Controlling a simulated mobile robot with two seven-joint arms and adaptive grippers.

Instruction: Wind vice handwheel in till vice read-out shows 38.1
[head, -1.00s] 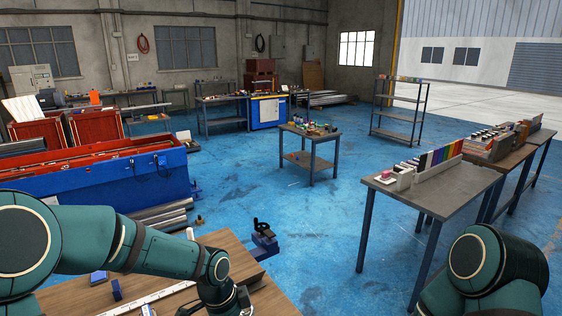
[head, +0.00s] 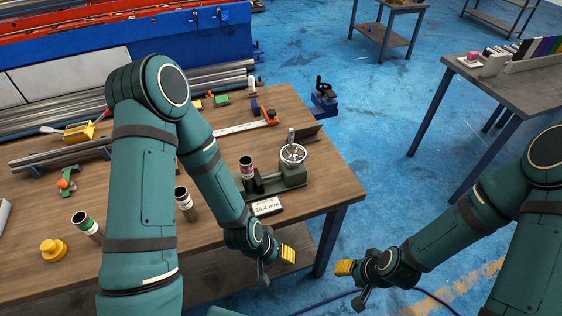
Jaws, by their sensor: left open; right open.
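The green vice (head: 291,177) sits at the right end of the wooden bench. Its silver handwheel (head: 293,154) is on top at its right end, with an upright handle knob. A dark tube (head: 247,170) with a coloured label stands upright at the vice's left end; whether it is clamped I cannot tell. The white read-out (head: 266,207) in front of the vice seems to show 38.4 mm. My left gripper (head: 276,267) is open and empty near the bench's front edge, below the read-out. My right gripper (head: 352,284) is open and empty, right of the bench over the floor.
Two more tubes stand on the bench (head: 225,245), one green-labelled (head: 87,226), one beside my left forearm (head: 185,203). A yellow round piece (head: 53,250) lies left. A steel rule (head: 240,128) lies behind the vice.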

